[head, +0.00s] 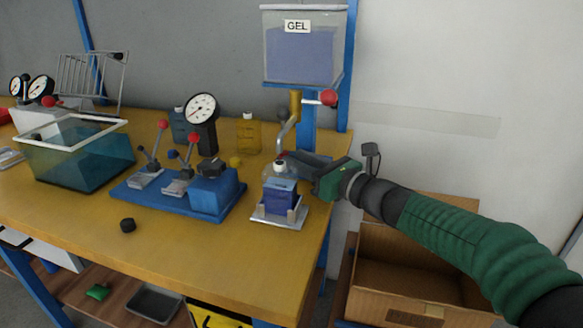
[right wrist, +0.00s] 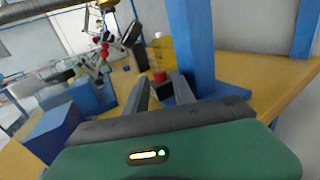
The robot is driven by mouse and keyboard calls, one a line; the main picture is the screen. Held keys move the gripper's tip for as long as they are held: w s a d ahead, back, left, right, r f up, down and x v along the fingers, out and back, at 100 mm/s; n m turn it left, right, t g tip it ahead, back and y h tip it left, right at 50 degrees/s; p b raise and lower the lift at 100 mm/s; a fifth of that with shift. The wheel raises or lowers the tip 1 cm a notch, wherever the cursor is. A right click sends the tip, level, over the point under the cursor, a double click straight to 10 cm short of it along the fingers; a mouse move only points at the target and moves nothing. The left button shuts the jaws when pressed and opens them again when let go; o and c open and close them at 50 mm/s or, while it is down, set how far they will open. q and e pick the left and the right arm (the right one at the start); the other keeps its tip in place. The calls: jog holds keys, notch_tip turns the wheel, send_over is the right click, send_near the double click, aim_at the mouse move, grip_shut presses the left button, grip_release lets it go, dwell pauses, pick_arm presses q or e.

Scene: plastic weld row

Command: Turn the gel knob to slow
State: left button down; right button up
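The gel tank (head: 303,45) with its GEL label hangs on a blue post. Below it is a brass valve (head: 295,104) with a red-ball lever (head: 328,97) pointing right and a bent grey spout. My right gripper (head: 290,157) is low beside the post, well below that lever and behind a clear bottle (head: 281,171) with blue contents on a metal holder. In the right wrist view its two fingers (right wrist: 160,88) are apart. A small red thing (right wrist: 160,76) shows between or just beyond the tips; contact is unclear. My left gripper is out of view.
A yellow bottle (head: 248,133) is behind. A teal bin (head: 80,155) is farther left. A cardboard box (head: 400,275) sits below my right arm. The table's front is mostly clear.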

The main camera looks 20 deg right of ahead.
jog(key=shift+x, duration=1.35)
grip_shut()
jog(key=n+y+p, duration=0.1)
jog(key=p, duration=0.2)
jog(key=g+y+p, duration=0.1)
jog(key=p, duration=0.2)
jog(key=r+n+g+y+p, duration=0.1)
jog(key=p, duration=0.2)
jog(key=shift+w+d+n, duration=0.2)
jog(key=shift+d+n, duration=0.1)
jog(key=shift+d, duration=0.05)
jog(key=shift+f+g+p, duration=0.2)
jog(key=shift+g+p, duration=0.1)
jog(key=shift+p, duration=0.15)
jog(key=shift+f+y, duration=0.25)
jog(key=shift+y, duration=0.15)
